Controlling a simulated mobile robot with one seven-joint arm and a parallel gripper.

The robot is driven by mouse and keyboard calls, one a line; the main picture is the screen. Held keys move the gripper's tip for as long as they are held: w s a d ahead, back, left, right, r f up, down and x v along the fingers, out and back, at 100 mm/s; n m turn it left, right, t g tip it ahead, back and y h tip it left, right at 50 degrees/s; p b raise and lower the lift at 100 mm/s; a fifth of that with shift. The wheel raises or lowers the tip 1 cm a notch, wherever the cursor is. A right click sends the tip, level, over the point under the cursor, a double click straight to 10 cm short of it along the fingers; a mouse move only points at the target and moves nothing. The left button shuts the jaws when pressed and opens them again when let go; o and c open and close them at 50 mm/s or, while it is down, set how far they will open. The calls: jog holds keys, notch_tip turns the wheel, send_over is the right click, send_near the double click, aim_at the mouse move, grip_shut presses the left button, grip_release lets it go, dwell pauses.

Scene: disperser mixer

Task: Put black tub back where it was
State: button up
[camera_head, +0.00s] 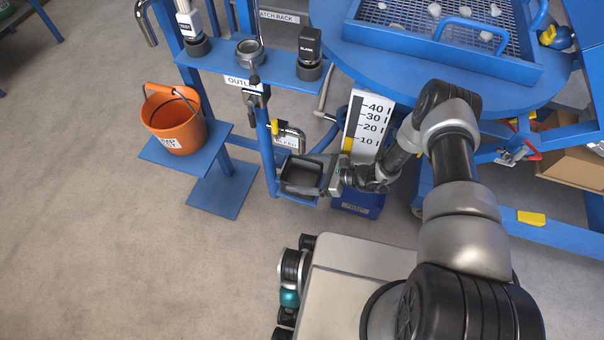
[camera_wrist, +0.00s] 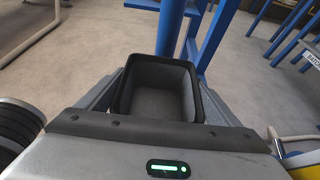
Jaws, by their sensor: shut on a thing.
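The black tub (camera_head: 301,172) is an open, box-shaped container with dark walls and a grey inside. In the head view it is near the middle, under the drain pipe with the yellow-handled valve (camera_head: 274,128). My gripper (camera_head: 328,178) comes from the right and is shut on the tub's right side. In the wrist view the tub (camera_wrist: 160,75) is straight ahead, upright and seemingly empty. Whether the tub rests on anything is unclear.
An orange bucket (camera_head: 175,122) stands on a blue shelf (camera_head: 215,138) to the left. A level scale (camera_head: 366,125) stands right of the tub. A blue post (camera_head: 263,140) is close behind the tub. The floor (camera_head: 90,220) at left is clear.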

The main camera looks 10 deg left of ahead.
jog(key=shift+r, duration=0.1)
jog(key=shift+f, duration=0.2)
jog(key=o, duration=1.6)
jog(key=shift+o, duration=0.2)
jog(key=shift+r, duration=0.1)
jog(key=shift+d+r, duration=0.2)
jog(key=w+p+v, duration=0.1)
jog(key=p+v, duration=0.1)
jog(key=v, duration=0.9)
jog(key=shift+s+d, duration=0.3)
jog(key=shift+s, duration=0.2)
